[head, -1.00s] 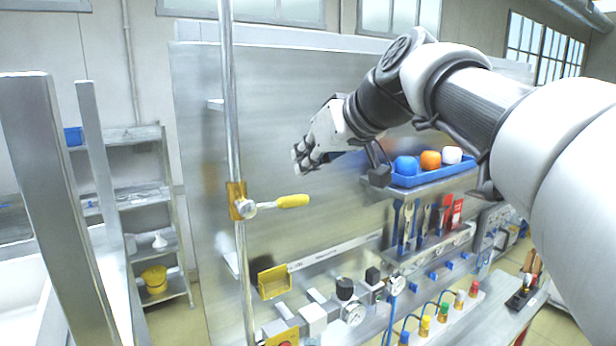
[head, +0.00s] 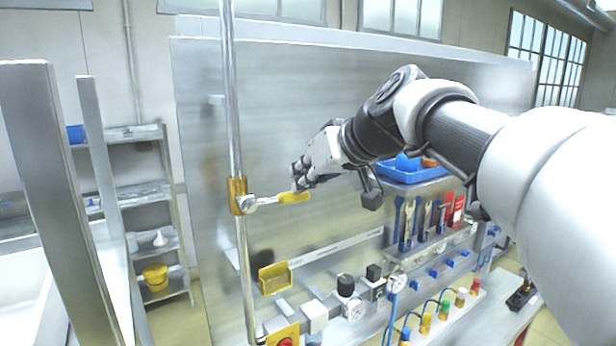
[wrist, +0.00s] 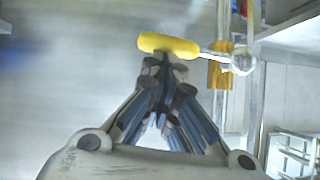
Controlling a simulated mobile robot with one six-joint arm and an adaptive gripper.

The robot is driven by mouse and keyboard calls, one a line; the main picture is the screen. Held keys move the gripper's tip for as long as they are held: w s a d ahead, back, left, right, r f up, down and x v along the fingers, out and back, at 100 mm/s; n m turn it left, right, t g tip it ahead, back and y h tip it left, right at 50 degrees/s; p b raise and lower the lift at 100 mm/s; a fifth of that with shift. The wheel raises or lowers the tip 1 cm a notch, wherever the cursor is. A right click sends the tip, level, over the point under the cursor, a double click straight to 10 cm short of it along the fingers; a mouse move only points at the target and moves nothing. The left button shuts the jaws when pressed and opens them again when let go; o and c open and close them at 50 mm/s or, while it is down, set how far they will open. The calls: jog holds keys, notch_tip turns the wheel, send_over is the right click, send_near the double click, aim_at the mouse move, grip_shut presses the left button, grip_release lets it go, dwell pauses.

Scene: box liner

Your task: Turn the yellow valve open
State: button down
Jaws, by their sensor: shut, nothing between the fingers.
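The yellow valve handle (head: 293,197) sticks out to the right from a brass valve body (head: 238,196) on a vertical metal pipe. The handle lies roughly level, tipped slightly up at its free end. My gripper (head: 299,182) is just above the handle's free end, with its fingers shut and empty. In the wrist view the yellow handle (wrist: 168,45) lies across, just beyond the fingertips (wrist: 166,68), and the brass body (wrist: 220,68) is to its right. The fingertips are at or very near the handle; I cannot tell whether they touch it.
A metal panel (head: 300,100) stands behind the pipe (head: 230,110). A blue tray (head: 415,174) sits on a shelf to the right, partly behind my arm, above hanging tools (head: 425,222). Gauges and fittings line the bench below.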

aim_at(303, 195)
jog(key=shift+d+f+b, duration=0.15)
jog(key=shift+f+b, duration=0.15)
jog(key=shift+f, duration=0.1)
jog(key=shift+w+d+f+m+g+y+b, duration=0.1)
jog(key=shift+f+m+g+y+b, duration=0.15)
jog(key=shift+f+m+y+b, duration=0.3)
jog(key=shift+w+d+f+m+g+y+b, duration=0.1)
jog(key=shift+f+m+g+y+b, duration=0.2)
jog(key=shift+f+b, duration=0.45)
jog(key=s+a+f+m+y+b, duration=0.1)
jog(key=a+f+m+y+b, duration=0.1)
jog(key=b, duration=0.5)
jog(key=s+a+f+m+g+y+b, duration=0.1)
jog(key=s+a+f+m+y+b, duration=0.1)
jog(key=f+m+y+b, duration=0.3)
jog(key=shift+s+a+f+m+b, duration=0.3)
jog(key=shift+a+f+b, duration=0.2)
jog(key=shift+f+b, duration=1.1)
jog(key=shift+r, duration=0.25)
jog(key=shift+w, duration=0.15)
